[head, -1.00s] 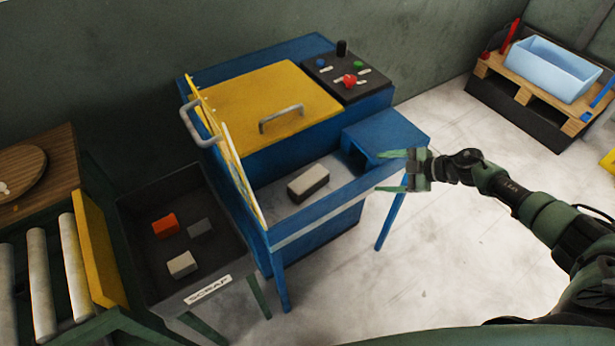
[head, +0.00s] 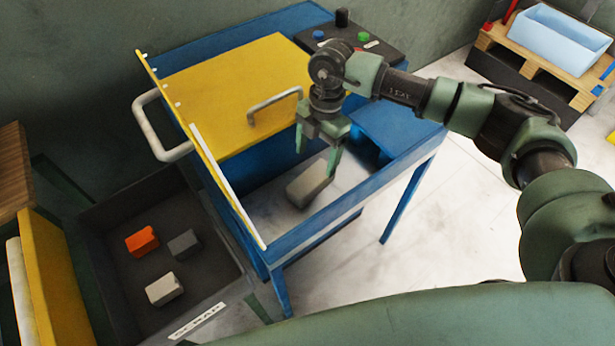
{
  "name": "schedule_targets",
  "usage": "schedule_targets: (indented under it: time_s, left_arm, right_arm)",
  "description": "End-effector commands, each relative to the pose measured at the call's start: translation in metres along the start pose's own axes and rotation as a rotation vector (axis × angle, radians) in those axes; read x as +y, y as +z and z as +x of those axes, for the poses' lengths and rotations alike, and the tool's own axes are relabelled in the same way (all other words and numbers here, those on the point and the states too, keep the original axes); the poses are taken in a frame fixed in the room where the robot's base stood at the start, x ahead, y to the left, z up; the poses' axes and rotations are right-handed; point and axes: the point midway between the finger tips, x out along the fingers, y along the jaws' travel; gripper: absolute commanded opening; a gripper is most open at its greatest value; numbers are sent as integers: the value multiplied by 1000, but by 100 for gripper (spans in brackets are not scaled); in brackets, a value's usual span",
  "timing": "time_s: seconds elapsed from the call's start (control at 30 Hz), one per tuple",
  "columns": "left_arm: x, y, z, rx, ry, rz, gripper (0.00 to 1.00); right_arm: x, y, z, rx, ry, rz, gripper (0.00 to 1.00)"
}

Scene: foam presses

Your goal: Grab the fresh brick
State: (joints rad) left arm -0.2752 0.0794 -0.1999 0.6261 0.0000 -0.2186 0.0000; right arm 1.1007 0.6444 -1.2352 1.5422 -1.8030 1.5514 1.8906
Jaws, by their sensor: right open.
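I cannot tell how far the fingertips are above the brick. My left gripper is not in view.
The press has a yellow cover (head: 222,88) with handles and a raised yellow guard on the left. A dark scrap bin (head: 105,220) at lower left holds an orange, a dark grey and a pale block. A pallet with a blue tub (head: 552,48) stands at upper right.

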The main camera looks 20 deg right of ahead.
Motion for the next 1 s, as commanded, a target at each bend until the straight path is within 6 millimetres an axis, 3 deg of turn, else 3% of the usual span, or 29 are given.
schedule_targets:
  time_s: [0.33, 0.6, 0.87, 1.0]
  left_arm:
    - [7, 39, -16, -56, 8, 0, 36]
    - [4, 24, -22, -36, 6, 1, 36]
    - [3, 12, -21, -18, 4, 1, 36]
    - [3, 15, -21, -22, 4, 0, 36]
  right_arm:
    - [0, -3, 36, 3, -3, -1, 75]
    - [1, -4, 73, 3, -1, 0, 75]
    - [1, -4, 76, 3, 0, -1, 75]
    - [1, -4, 76, 3, 0, 0, 39]
